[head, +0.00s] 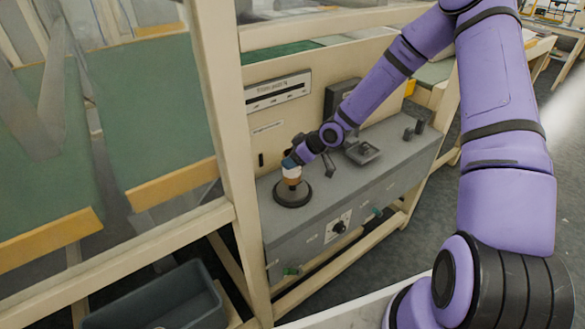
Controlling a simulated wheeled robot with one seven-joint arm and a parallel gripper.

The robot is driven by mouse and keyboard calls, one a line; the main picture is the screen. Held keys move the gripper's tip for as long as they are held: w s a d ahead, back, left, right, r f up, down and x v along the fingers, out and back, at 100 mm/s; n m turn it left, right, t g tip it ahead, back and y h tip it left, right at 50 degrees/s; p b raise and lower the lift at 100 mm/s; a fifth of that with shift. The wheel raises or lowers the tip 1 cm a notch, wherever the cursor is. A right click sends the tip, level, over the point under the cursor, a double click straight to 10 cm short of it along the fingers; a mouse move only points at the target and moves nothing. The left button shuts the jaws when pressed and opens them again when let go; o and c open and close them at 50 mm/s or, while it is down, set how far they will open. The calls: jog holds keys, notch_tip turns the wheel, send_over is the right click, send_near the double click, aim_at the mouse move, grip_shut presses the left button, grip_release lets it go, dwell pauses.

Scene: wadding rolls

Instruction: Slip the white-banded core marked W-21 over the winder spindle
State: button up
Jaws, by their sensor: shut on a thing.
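My gripper (291,163) is at the left end of the grey machine top, shut on a small core (291,173) with a white band and orange-brown parts. The core is upright, directly above the round dark base of the winder spindle (292,195). The spindle's post is hidden, so I cannot tell whether the core is around it or just above it. The W-21 mark is too small to read here.
The grey machine top (385,150) carries a dark bracket (361,152) and small black knobs (414,130) to the right. A cream frame post (222,120) stands close on the left. A dark bin (165,300) is low at the front left.

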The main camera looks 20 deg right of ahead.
jog(key=shift+f, duration=1.95)
jog(key=shift+f, duration=0.1)
jog(key=o, duration=0.9)
jog(key=v, duration=1.2)
jog(key=shift+d, duration=0.1)
